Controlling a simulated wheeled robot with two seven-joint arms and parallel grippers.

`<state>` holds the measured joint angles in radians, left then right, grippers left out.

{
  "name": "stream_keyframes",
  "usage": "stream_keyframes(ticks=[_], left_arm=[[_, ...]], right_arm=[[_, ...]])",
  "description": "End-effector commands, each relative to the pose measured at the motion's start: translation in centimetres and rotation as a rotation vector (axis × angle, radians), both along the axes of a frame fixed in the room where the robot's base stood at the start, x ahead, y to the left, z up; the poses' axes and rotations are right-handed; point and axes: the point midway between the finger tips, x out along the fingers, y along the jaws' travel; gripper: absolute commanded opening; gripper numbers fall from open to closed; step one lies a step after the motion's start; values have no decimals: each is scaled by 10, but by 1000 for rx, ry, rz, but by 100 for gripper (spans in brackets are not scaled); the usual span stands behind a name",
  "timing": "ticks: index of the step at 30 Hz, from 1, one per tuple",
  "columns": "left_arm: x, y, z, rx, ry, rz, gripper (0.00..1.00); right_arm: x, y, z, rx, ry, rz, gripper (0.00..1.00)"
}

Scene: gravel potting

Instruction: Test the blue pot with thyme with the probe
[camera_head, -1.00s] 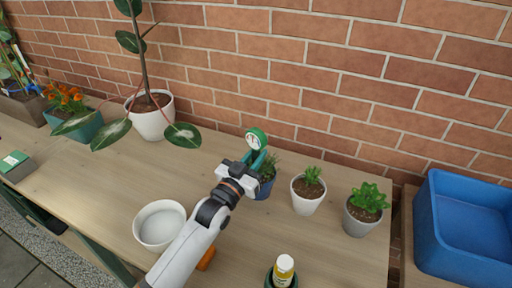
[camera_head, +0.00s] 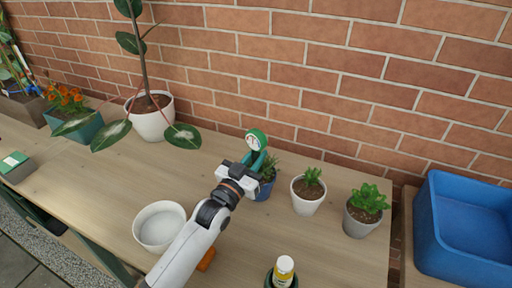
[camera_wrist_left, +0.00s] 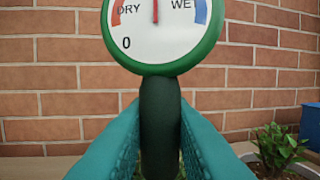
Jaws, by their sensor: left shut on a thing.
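The blue pot (camera_head: 265,189) with a green plant (camera_head: 270,173) stands on the table, partly hidden behind my left gripper. My left gripper (camera_head: 257,165) is shut on the probe, whose round green-rimmed dial (camera_head: 256,140) faces me above the pot. In the left wrist view the teal fingers grip the probe's dark stem (camera_wrist_left: 160,125). The dial (camera_wrist_left: 160,30) there reads DRY at left and WET at right, with the red needle near upright. The probe's lower end is hidden, so I cannot tell whether it is in the soil. My right gripper is not in view.
A white pot (camera_head: 308,194) and a grey pot (camera_head: 364,212) with plants stand to the right. A blue crate (camera_head: 435,220) is far right; the brick wall (camera_head: 300,90) is behind.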

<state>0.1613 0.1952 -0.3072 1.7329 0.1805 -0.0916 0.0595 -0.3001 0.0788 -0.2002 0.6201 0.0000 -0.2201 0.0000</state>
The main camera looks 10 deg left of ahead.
Motion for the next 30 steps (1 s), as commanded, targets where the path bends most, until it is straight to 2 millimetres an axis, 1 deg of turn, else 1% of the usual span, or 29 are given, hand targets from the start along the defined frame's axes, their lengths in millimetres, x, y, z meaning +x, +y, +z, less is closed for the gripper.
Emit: stream_keyframes(ticks=[19, 20, 24, 30], left_arm=[[0, 0, 0, 0, -1, 0, 0], [0, 0, 0, 0, -1, 0, 22], [0, 0, 0, 0, -1, 0, 44], [0, 0, 0, 0, 0, 0, 45]], right_arm=[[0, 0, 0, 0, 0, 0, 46], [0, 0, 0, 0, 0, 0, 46], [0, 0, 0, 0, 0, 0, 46], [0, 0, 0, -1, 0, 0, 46]])
